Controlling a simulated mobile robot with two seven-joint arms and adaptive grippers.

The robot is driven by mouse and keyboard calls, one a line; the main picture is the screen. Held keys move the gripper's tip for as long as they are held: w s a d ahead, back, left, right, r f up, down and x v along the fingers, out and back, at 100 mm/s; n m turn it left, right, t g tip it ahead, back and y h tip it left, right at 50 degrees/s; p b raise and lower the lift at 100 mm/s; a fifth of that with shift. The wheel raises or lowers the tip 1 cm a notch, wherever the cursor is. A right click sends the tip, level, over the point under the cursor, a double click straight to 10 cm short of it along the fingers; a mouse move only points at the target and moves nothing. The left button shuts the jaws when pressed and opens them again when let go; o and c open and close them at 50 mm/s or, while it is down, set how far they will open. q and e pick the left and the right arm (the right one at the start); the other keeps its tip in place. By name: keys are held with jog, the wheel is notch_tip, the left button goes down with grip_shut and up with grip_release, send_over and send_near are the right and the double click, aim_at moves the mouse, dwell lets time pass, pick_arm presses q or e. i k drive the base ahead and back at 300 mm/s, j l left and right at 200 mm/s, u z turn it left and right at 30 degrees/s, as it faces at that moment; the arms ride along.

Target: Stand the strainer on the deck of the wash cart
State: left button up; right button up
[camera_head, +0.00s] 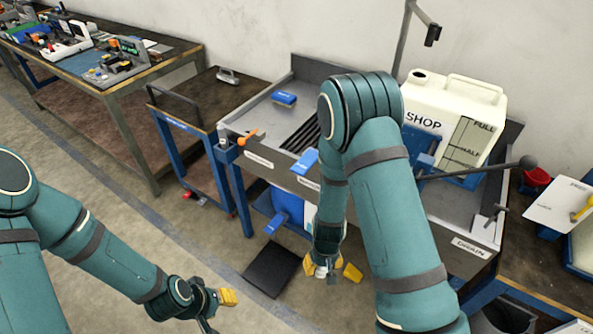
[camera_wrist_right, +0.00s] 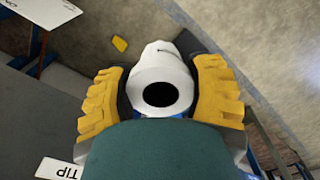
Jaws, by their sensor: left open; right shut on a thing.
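My right gripper (camera_wrist_right: 160,98) is shut on a white, round piece with a dark hole (camera_wrist_right: 158,94), apparently the strainer. Its open end faces the wrist camera, so its far end is hidden. In the head view, my right gripper (camera_head: 327,270) hangs low in front of the wash bench, and the held piece is mostly hidden. My left gripper (camera_head: 216,304) is open and empty, low over the floor at the bottom. A small blue-framed cart with a dark deck (camera_head: 205,95), likely the wash cart, stands left of the bench. A grey metal tool lies at the deck's back.
A dark mat (camera_head: 272,270) lies on the floor. A cluttered workbench (camera_head: 150,75) is at left. The cart deck's front is clear.

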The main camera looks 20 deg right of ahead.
aim_at(201, 99)
jog(key=i+j, duration=1.75)
jog(key=i, duration=0.2)
